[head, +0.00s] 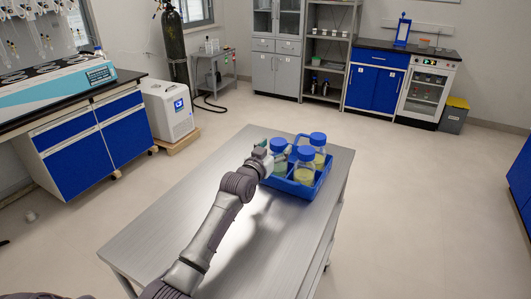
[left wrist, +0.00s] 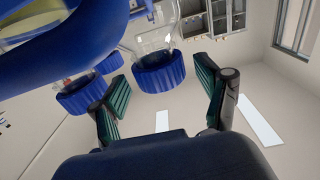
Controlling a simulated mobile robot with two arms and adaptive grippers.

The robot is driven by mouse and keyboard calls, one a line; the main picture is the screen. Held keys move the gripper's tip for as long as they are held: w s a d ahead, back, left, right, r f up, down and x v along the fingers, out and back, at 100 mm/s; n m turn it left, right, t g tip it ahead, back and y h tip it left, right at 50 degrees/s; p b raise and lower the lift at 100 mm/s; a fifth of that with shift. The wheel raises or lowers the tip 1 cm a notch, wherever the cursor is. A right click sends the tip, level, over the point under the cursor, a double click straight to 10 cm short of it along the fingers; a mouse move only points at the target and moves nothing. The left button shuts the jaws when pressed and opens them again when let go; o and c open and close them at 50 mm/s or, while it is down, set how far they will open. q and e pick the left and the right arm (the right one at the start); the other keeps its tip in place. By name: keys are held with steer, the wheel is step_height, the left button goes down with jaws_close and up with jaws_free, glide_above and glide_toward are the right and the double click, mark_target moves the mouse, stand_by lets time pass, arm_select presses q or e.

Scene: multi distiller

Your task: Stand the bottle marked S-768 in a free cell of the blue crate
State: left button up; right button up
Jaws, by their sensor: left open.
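The blue crate (head: 291,188) stands on the far end of the steel table. Three blue-capped bottles show in or at it: one with greenish liquid (head: 277,161) at the left, one with yellow liquid (head: 304,173) at the front and another yellow one (head: 319,157) behind. No marking is legible, so I cannot tell which is S-768. My left gripper (head: 274,156) is at the crate's left side, close to the greenish bottle. In the left wrist view its open fingers (left wrist: 158,74) point toward a clear bottle's blue cap (left wrist: 160,76); contact is unclear. Another cap (left wrist: 80,96) shows beside it.
The crate's blue handle (left wrist: 60,42) runs close past the left finger in the left wrist view. The steel table (head: 165,232) is bare in front of the crate. A bench with a teal-and-white apparatus (head: 55,88) stands at the left, cabinets at the back.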

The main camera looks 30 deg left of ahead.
arm_select(q)
steer(key=s+p, duration=0.5)
steer(key=s, duration=0.5)
steer(key=shift+d+r, duration=0.15)
steer(key=shift+d, duration=0.05)
steer(key=shift+w, duration=0.1)
